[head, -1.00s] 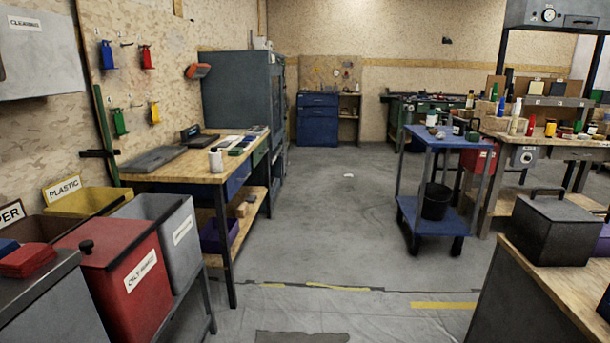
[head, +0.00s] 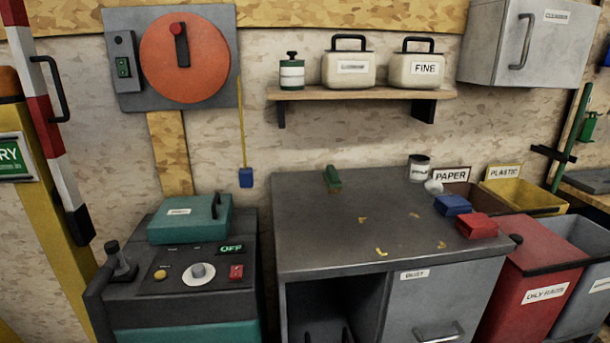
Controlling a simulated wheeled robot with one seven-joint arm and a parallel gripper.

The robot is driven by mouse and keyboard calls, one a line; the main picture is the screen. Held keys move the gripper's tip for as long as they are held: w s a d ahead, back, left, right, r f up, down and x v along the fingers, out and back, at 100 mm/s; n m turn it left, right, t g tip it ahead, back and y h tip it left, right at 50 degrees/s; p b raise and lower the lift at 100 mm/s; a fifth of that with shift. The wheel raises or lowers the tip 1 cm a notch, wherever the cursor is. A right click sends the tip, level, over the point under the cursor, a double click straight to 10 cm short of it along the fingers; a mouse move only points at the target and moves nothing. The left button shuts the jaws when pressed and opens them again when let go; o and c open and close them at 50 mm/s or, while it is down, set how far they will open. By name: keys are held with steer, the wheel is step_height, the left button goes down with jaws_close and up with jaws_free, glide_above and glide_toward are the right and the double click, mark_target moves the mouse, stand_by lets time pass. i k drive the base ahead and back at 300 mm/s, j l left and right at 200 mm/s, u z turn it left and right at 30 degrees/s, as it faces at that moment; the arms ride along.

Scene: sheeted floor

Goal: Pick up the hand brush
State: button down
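A small green object (head: 333,178) that looks like the hand brush sits at the back of the dark grey bench top (head: 310,222), left of its middle. Its bristles are hard to make out at this size. It stands clear of other things on the bench. My gripper is not in view.
A blue block (head: 452,205), a red block (head: 476,226) and a labelled can (head: 419,168) stand on the bench's right side. Yellow scraps lie mid-bench. A shelf (head: 360,94) hangs above. A machine with a teal case (head: 190,219) stands left; a red bin (head: 543,262) stands right.

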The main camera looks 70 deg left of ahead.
mark_target(333, 185)
steer(key=j+u, duration=0.1)
steer(key=u, duration=1.65)
